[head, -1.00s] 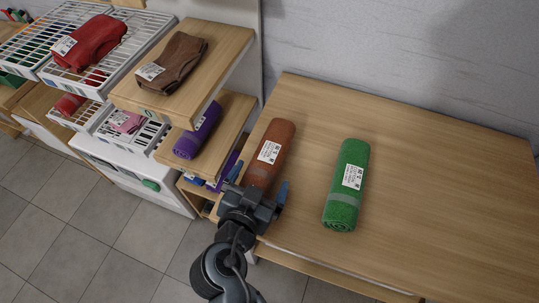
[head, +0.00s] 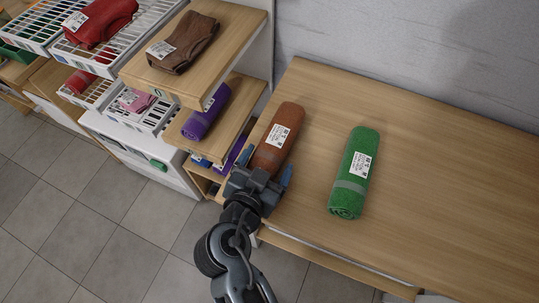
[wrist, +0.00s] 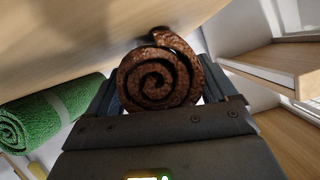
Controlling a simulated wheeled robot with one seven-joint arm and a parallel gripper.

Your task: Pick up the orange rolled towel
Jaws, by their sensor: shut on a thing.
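The orange-brown rolled towel (head: 277,138) with a white label is at the left end of the wooden table in the head view. Its spiral end (wrist: 160,80) faces the camera in the wrist view, between the two fingers. My gripper (head: 265,172) is shut on the near end of this towel, with a blue fingertip on either side. I cannot tell whether the towel is resting on the table or slightly above it.
A green rolled towel (head: 353,172) lies on the table (head: 440,165) to the right. Wooden shelves (head: 225,55) with a brown towel (head: 183,43) and a purple roll (head: 206,112) stand close on the left. The table's right part is clear.

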